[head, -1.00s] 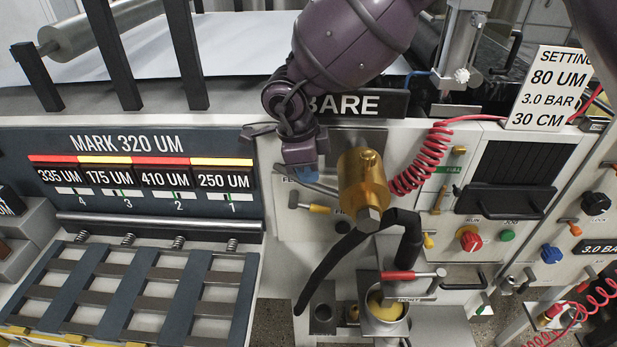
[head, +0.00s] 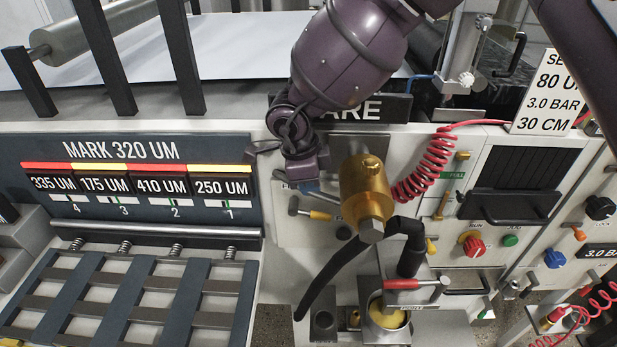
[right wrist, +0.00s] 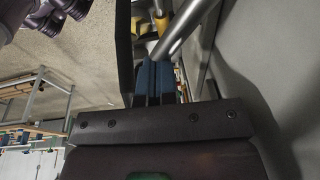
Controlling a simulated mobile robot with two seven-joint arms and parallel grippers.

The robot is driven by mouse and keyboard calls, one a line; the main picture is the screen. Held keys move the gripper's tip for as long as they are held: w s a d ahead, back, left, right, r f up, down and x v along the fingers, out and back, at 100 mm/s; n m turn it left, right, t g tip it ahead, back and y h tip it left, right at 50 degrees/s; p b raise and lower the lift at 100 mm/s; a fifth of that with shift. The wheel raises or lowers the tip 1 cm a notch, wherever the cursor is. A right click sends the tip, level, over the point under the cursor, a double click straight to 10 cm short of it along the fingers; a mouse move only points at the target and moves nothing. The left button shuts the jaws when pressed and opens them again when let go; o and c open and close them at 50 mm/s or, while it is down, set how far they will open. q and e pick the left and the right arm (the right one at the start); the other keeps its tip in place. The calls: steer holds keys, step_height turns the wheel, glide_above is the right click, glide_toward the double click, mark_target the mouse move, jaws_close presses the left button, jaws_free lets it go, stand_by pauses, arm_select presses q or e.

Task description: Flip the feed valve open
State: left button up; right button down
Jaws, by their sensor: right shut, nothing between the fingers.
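The feed valve's grey metal lever (head: 328,197) is on the white panel under a mostly hidden label, just left of the brass cylinder (head: 366,188). My right gripper (head: 309,187) comes down from above, with its blue fingertips at the lever's left end. The fingers are shut with nothing between them. In the right wrist view the shut blue fingertips (right wrist: 154,80) are close beside a slanting grey bar (right wrist: 184,28). I cannot tell whether they touch. My wrist hides part of the valve. My left gripper is not in view.
A black hose (head: 330,272) hangs under the brass cylinder, near a cup (head: 388,318) and a red-handled lever (head: 405,284). A coiled red hose (head: 425,172) is to the right. The slatted rack (head: 130,295) fills the lower left.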

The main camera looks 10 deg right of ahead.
mark_target(317, 214)
steer(key=f, duration=0.2)
steer(key=d+f, duration=0.1)
steer(key=f, duration=0.2)
steer(key=shift+w+f+b, duration=0.1)
steer(key=shift+f+b, duration=0.2)
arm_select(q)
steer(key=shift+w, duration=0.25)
arm_select(e)
steer(key=shift+d+f, duration=0.1)
steer(key=shift+f, duration=0.1)
steer(key=shift+f+y+b, duration=0.3)
steer(key=shift+y+b, duration=0.1)
steer(key=shift+b, duration=0.35)
steer(key=shift+d+f+y, duration=0.1)
steer(key=shift+d+y, duration=0.05)
steer(key=shift+y, duration=0.15)
steer(key=shift+b, duration=0.3)
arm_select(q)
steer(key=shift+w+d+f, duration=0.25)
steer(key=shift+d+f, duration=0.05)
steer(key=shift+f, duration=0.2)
